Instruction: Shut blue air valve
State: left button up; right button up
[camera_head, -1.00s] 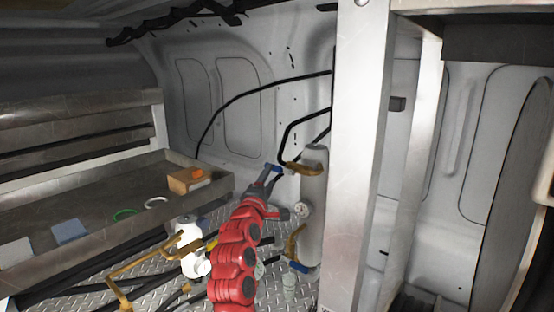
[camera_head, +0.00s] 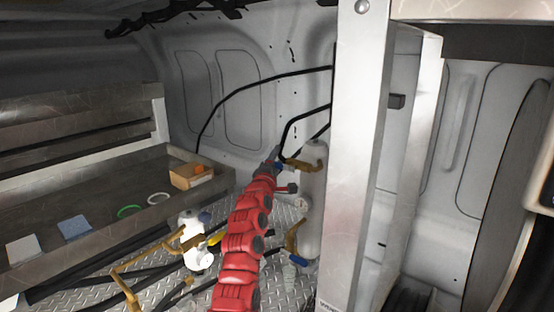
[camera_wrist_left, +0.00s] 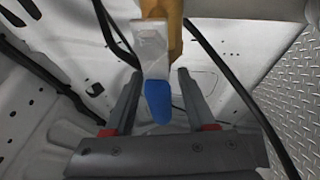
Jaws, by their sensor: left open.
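A blue-tipped valve handle (camera_wrist_left: 158,100) on a brass fitting (camera_wrist_left: 160,12) points down between the two fingers of my left gripper (camera_wrist_left: 157,76) in the left wrist view. The fingers are open, with a gap on each side of the handle. In the head view, my red left arm reaches up to the left gripper (camera_head: 273,154), beside the upper brass fitting (camera_head: 302,165) on the grey cylinder (camera_head: 313,205). The blue handle there is mostly hidden by the gripper. A second blue handle (camera_head: 299,261) sits at the cylinder's lower brass fitting. My right gripper is not in view.
A metal post (camera_head: 360,150) stands just right of the cylinder. Black hoses (camera_head: 245,90) run along the van wall. A white pump unit (camera_head: 190,235) with brass pipes is at the lower left, beside a metal shelf (camera_head: 100,225) holding small items.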

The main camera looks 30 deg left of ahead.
pick_arm(q)
grip_shut()
dwell(1.4)
